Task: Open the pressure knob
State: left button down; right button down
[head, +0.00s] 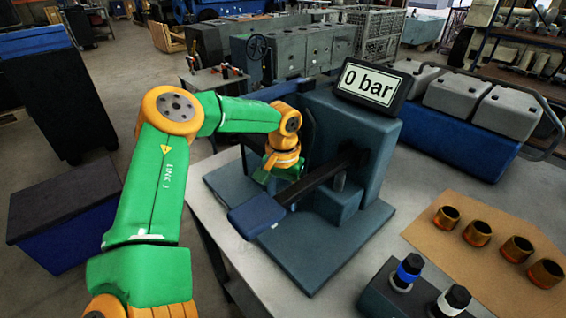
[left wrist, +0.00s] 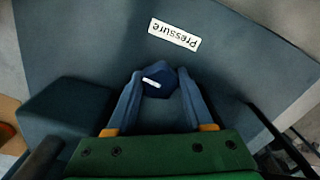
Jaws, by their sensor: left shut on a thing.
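The pressure knob (left wrist: 158,80) is a dark blue, faceted knob with a white mark line, in the upper middle of the left wrist view. It sits below a white "Pressure" label (left wrist: 174,35) that appears upside down. My left gripper (left wrist: 161,77) is shut on the knob, one finger on each side. In the head view my green and orange arm reaches to the left side of the dark blue-grey test machine (head: 383,147); the knob and fingertips cannot be made out there. The display (head: 369,86) on the machine reads "0 bar". My right gripper is not in view.
A long dark lever with a blue pad (head: 256,216) sticks out at the machine's front, close to my left wrist.

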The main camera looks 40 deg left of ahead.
pick_arm(q)
jog(key=shift+n, duration=0.6)
jog(key=shift+c, duration=1.5)
grip_release()
notch_tip(320, 180, up, 7)
jog(key=shift+r, duration=0.1)
